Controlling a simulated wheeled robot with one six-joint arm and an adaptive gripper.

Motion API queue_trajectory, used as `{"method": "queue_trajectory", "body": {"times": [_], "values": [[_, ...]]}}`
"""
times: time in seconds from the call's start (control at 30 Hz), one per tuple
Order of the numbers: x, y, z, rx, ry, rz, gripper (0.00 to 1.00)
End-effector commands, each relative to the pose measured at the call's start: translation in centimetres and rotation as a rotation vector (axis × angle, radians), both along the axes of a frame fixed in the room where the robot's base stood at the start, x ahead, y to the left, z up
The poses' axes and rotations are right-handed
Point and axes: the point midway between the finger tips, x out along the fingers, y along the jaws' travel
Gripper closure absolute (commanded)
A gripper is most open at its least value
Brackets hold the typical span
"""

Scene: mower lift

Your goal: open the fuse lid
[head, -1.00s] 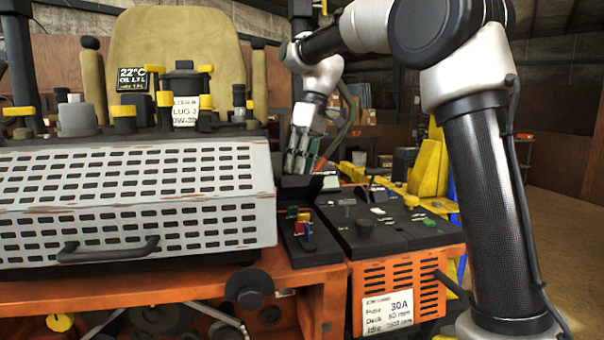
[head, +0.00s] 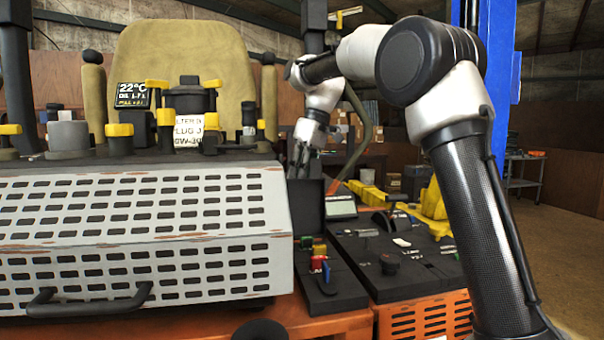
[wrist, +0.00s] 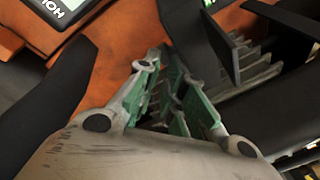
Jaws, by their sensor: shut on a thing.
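The fuse lid looks to be the dark panel (wrist: 205,35) at my fingertips in the wrist view, tilted up, with a row of grey fins (wrist: 250,65) showing beside it. In the head view a dark upright piece (head: 308,205) stands just below my gripper (head: 301,168), between the grey grille and the control console. My gripper has green-padded fingers, also seen in the wrist view (wrist: 165,75). It is shut on the dark lid; the exact contact is partly hidden by the fingers.
A small hour display (head: 340,207) sits right of the dark piece. The black console (head: 390,260) with levers and coloured switches (head: 318,250) lies in front of it. The grey grille (head: 140,235) with its handle is at left. The seat (head: 185,65) stands behind.

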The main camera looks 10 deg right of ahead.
Motion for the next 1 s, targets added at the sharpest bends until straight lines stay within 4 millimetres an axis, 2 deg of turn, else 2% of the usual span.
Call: {"method": "queue_trajectory", "body": {"times": [0.03, 0.4, 0.87, 1.0], "values": [[-0.5, -0.7, -3.3, -0.029, 0.082, 0.005, 1.0], [0.7, -0.8, -4.2, -0.03, 0.082, 0.006, 1.0], [0.8, -0.8, -4.4, -0.029, 0.083, 0.005, 1.0], [0.8, -0.8, -4.4, -0.029, 0.083, 0.004, 0.82]]}}
